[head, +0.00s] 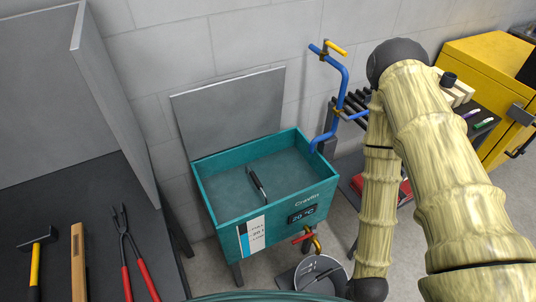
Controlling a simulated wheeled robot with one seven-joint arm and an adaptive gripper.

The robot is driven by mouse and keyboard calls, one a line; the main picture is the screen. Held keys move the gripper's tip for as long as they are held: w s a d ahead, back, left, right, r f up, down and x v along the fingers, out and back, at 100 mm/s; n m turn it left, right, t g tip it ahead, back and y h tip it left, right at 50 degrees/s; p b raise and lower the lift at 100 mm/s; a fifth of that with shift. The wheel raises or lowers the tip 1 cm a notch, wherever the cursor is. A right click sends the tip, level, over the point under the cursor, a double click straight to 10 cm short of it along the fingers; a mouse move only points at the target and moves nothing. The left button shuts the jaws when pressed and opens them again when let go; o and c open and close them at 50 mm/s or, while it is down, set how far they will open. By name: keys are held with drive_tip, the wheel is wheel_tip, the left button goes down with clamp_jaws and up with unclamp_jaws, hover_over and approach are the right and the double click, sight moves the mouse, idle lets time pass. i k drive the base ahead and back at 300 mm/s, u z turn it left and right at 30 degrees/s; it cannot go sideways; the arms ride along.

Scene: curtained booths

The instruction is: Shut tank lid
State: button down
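The teal tank (225,211) stands on legs against the wall, in the middle of the head view. Its grey flat lid (228,110) is up, leaning back at the tank's rear edge, so the tank is open. A dark, slim object (258,184) lies inside the tank. The tank's front bears a display reading about 20 °C and a white label. My arm comes in from the right, bends at a dark joint and runs down to the right of the tank. My gripper is not in view.
Blue piping with a yellow handle (336,47) rises at the tank's right rear. A red-handled tap (303,237) sticks out below its front. A dark bench with a hammer (36,240) and tongs (129,250) stands left. A yellow cabinet (486,62) is at far right.

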sight(211, 118)
drive_tip(key=u, duration=0.9)
drive_tip(key=k, duration=0.5)
drive_tip(key=u, duration=0.6)
